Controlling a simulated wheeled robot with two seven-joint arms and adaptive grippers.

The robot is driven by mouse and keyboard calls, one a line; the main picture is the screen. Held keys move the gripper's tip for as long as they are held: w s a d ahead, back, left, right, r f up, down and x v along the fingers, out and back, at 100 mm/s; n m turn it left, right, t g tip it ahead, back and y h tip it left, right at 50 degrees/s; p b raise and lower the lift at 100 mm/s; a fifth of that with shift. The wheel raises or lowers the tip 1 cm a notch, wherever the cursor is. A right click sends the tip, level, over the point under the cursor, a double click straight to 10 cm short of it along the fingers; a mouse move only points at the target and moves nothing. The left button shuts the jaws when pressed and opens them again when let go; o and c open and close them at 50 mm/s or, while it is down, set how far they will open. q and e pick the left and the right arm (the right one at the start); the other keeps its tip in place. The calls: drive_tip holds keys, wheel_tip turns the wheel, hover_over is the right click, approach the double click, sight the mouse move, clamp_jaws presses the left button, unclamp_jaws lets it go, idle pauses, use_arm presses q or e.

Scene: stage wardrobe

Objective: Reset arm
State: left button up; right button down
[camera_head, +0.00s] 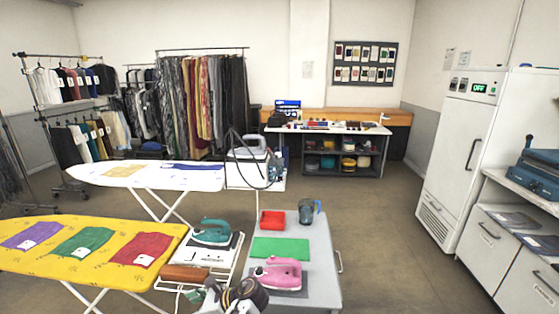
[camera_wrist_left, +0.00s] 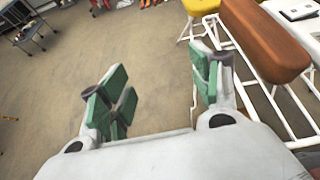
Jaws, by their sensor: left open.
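My left gripper (camera_wrist_left: 158,88) is open and empty in the left wrist view, its green-padded fingers spread apart above bare floor. A brown padded block (camera_wrist_left: 265,38) on a white frame is to the right of its fingers, apart from them. The block also shows in the head view (camera_head: 186,273), at the end of the yellow ironing board (camera_head: 60,262). Grey and dark parts of my own arm show at the bottom middle of the head view; the fingers cannot be made out there. My right gripper is not in view.
A teal iron (camera_head: 212,232) stands on a white rest beside the board.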

use_arm(q)
drive_tip(key=s+f+n+h, duration=0.7)
drive_tip(key=s+n, duration=0.1)
drive_tip(key=s, duration=0.3)
drive_tip(key=shift+s+d+r+n+t+h, duration=0.6)
drive_tip(key=shift+s+d+r+n+h, duration=0.8)
drive_tip(key=shift+s+n, duration=1)
drive_tip(key=shift+s+d+r+n+t+h, duration=0.6)
drive_tip(key=shift+s+d+r+n+h, duration=0.8)
drive_tip(key=shift+s, duration=1.55)
wheel_tip(320, 180, down, 34)
drive_tip(key=s+a+r+g, duration=0.1)
drive_tip(key=s+a, duration=0.1)
drive_tip(key=s+a+f, duration=0.2)
drive_tip(key=s+f, duration=0.8)
drive_tip(key=s, duration=0.1)
drive_tip(key=s+a+f+g, duration=0.1)
drive_tip(key=s+a+f, duration=0.2)
drive_tip(key=s+f, duration=0.6)
drive_tip(key=shift+s+a+f, duration=0.15)
drive_tip(key=shift+s+f, duration=0.25)
drive_tip(key=shift+s, duration=0.5)
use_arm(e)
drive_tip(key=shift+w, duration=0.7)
